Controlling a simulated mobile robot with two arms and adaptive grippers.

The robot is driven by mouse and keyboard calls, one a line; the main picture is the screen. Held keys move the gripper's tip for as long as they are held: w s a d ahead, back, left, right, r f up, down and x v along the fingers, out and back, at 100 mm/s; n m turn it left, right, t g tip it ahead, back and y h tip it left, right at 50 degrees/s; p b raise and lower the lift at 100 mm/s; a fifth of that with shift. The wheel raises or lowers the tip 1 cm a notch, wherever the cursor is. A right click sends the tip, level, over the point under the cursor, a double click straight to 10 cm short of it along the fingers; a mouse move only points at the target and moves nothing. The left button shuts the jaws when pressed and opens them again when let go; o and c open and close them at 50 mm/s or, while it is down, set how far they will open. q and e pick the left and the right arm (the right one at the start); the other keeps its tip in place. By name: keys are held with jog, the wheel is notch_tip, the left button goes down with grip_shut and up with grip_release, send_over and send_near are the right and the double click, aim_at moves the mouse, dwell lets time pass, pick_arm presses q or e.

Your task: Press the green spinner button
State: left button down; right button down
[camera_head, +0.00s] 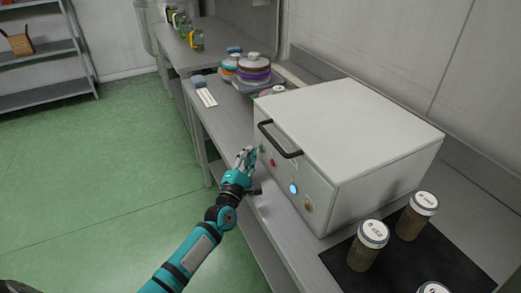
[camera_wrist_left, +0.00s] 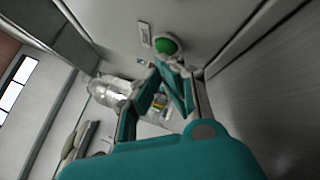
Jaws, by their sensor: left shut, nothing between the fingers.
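The spinner is a pale grey box (camera_head: 350,125) on the bench, with a black handle on its lid and a row of buttons on its front. The green button (camera_wrist_left: 166,45) shows as a round green dome in the left wrist view, just past the fingertips. In the head view my left gripper hides it at least partly. My left gripper (camera_head: 247,157) is shut and empty in front of the panel's far end. Its teal fingers (camera_wrist_left: 164,72) point at the button; I cannot tell whether they touch it. My right gripper is in neither view.
A red button (camera_head: 272,162), a lit blue button (camera_head: 293,188) and an orange-brown button (camera_head: 308,208) sit nearer on the panel. White-lidded jars (camera_head: 368,245) stand on a black mat (camera_head: 345,262). The green floor (camera_head: 90,170) left of the bench is clear.

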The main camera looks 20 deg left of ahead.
pick_arm(q)
jog(key=shift+w+d, duration=0.2)
jog(key=shift+w, duration=0.1)
dwell(0.6)
jog(key=shift+s, duration=0.1)
jog(key=shift+s+a, duration=0.5)
jog(key=shift+s, duration=0.05)
jog(key=shift+s+a, duration=1.65)
jog(key=shift+s, duration=0.2)
